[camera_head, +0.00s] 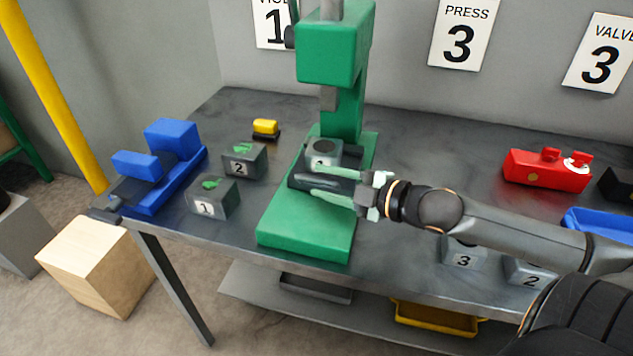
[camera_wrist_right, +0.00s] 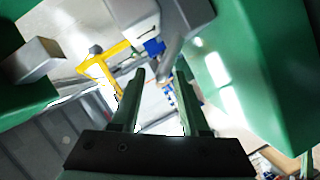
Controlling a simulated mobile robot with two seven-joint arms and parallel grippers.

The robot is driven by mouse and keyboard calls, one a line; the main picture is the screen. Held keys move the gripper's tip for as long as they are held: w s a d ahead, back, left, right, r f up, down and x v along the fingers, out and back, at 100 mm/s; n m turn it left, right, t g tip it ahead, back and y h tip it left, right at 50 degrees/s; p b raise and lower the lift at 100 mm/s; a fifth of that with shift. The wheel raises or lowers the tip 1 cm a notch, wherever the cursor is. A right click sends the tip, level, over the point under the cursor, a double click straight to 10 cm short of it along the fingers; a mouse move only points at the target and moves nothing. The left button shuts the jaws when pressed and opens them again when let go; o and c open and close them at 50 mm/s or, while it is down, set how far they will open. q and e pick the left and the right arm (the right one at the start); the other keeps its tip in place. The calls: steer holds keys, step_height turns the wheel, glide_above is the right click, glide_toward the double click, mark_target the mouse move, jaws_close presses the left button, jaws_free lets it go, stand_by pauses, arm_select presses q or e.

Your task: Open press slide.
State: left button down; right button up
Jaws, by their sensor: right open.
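The green press (camera_head: 329,48) stands on the table with its base (camera_head: 303,234) toward me. A grey block (camera_head: 324,150) with a partly hidden number sits on the base under the grey ram (camera_head: 328,97). A dark, rounded piece, perhaps the slide or its handle, shows between the fingers of my right gripper (camera_head: 313,182). The right gripper is open, low over the base, its fingers pointing left. In the right wrist view, the open fingers (camera_wrist_right: 160,75) have a grey bar (camera_wrist_right: 174,66) near their tips; contact is unclear. My left gripper is not in view.
Right are a red device (camera_head: 545,172), a blue tray (camera_head: 600,226) and block 3 (camera_head: 463,256).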

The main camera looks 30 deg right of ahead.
steer(key=shift+x, duration=1.15)
jaws_close()
stand_by(0.9)
